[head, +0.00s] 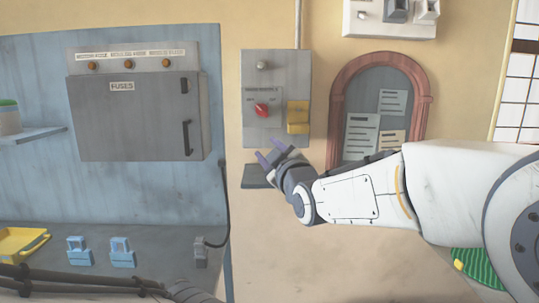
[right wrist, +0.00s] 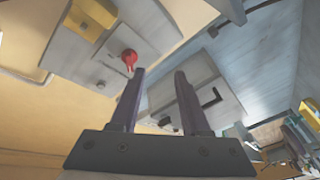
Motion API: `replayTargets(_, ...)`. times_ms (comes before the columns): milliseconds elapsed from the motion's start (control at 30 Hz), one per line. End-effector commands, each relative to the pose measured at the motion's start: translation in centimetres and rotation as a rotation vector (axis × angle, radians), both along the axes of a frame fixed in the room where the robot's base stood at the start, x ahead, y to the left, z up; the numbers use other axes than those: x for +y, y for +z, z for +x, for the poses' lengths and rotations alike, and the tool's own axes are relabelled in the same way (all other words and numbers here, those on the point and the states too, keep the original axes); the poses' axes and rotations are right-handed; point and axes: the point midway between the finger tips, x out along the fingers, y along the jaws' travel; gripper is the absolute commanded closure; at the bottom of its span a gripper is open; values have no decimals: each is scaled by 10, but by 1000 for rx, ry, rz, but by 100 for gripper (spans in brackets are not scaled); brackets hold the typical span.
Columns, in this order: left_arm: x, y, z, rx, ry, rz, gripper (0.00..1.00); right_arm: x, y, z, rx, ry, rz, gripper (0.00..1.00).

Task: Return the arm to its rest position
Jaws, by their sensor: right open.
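My right gripper (head: 272,155) reaches in from the right in the head view, just below the grey switch panel (head: 277,82) on the wall. Its two purple fingers stand apart with nothing between them, as the right wrist view (right wrist: 160,100) also shows. The panel carries a red knob (head: 262,110) and a yellow block (head: 298,117). In the right wrist view the red knob (right wrist: 129,58) lies beyond the left fingertip, apart from it as far as I can tell. My left gripper is not in view.
A grey fuse box (head: 135,118) hangs on the blue board at left. Below it, a bench (head: 160,240) holds blue padlocks (head: 122,252) and a yellow tray (head: 20,243). An arched notice board (head: 340,100) is behind my right arm.

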Motion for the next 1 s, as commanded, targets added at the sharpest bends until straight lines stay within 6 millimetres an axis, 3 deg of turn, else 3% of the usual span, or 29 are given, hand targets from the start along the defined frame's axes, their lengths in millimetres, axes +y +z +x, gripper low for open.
replayTargets(100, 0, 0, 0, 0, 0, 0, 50, 25, -65, -38, 298, 56, 36, 54)
replayTargets(233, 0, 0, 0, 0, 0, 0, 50, 39, -141, -103, 662, 72, 60, 54)
replayTargets(400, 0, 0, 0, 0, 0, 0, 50, 31, -220, -202, 1080, 15, 37, 54)
replayTargets(500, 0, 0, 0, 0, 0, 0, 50, 19, -249, -255, 1274, -42, 10, 54)
replayTargets(800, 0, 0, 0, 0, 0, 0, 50, -34, -291, -383, 1678, -252, -114, 54)
replayTargets(867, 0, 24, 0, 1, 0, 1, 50, -34, -266, -381, 1678, -255, -108, 54)
replayTargets(1000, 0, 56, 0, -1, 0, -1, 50, -34, -235, -380, 1676, -254, -108, 54)
